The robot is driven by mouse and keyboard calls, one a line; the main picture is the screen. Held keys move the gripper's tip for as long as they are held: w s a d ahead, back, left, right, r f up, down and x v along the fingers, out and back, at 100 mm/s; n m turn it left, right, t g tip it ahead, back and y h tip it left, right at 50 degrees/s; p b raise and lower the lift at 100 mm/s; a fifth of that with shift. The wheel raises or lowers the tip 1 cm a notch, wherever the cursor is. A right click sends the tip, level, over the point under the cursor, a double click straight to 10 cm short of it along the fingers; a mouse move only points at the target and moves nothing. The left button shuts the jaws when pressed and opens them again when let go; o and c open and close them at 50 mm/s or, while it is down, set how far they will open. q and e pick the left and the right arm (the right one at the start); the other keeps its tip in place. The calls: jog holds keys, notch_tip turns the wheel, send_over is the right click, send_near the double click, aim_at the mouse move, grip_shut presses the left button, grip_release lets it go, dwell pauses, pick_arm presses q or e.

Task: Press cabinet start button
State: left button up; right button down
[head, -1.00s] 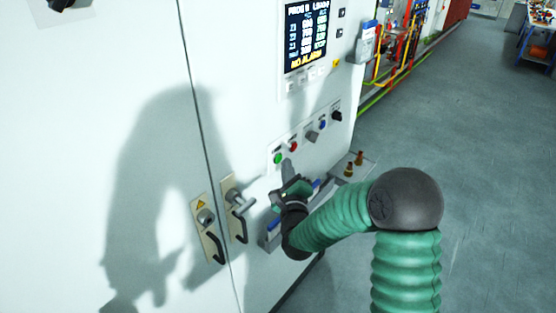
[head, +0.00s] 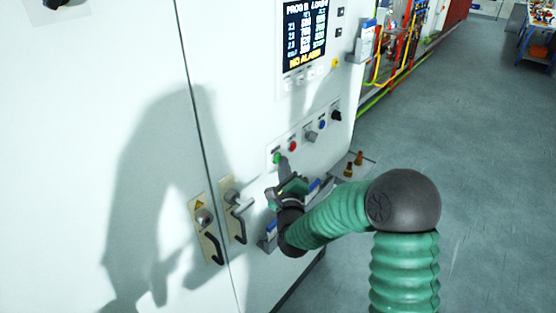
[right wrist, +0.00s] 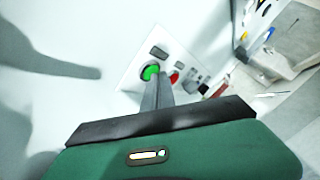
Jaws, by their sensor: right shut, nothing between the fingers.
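The cabinet's green button (head: 276,158) is at the left end of a row of controls on the white cabinet front. It also shows in the right wrist view (right wrist: 150,72), bright green, just above and left of my fingertips. My right gripper (head: 284,162) is shut and empty, its fingers pointing at the panel just beside the green button. In the right wrist view the closed fingers (right wrist: 160,82) overlap the button's lower right edge; I cannot tell whether they touch it. My left gripper is not in view.
A red button (head: 292,146), a grey selector (head: 311,136), a blue button (head: 322,125) and a black knob (head: 336,115) continue the row. A display (head: 305,35) is above. Door handles (head: 238,218) are to the left; a small shelf (head: 368,157) with brown items is to the right.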

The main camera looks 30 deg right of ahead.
jog(key=shift+w, duration=0.15)
dwell(0.3)
jog(key=shift+s+d, duration=0.4)
jog(key=shift+s, duration=0.4)
jog(key=s, duration=0.1)
jog(key=s+d, duration=0.1)
jog(key=s, duration=0.1)
jog(key=s+d, duration=0.1)
jog(key=shift+s+b, duration=0.3)
jog(key=shift+b, duration=0.05)
dwell(0.3)
